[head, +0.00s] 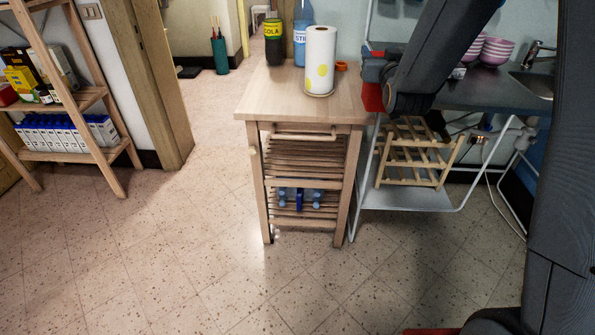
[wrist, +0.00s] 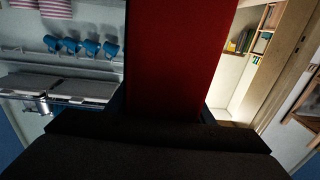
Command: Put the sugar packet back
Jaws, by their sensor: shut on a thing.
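My gripper (wrist: 165,112) is shut on a plain red block-shaped thing (wrist: 173,55), which I take to be the sugar packet; no label shows on it. The packet fills the middle of the wrist view and runs out of its top edge. In the head view my gripper (head: 374,72) is at the right, above the right side of the wooden cart, with the red packet (head: 372,97) hanging partly in sight below it. The rest of the packet is hidden by my arm.
A wooden shelf (head: 70,100) at the left holds yellow boxes (head: 22,82) and a row of blue-white cartons (head: 65,131). A wooden cart (head: 258,100) bears bottles (head: 274,38) and a paper roll (head: 320,60). A sink counter (head: 490,92) is at the right. The floor between is clear.

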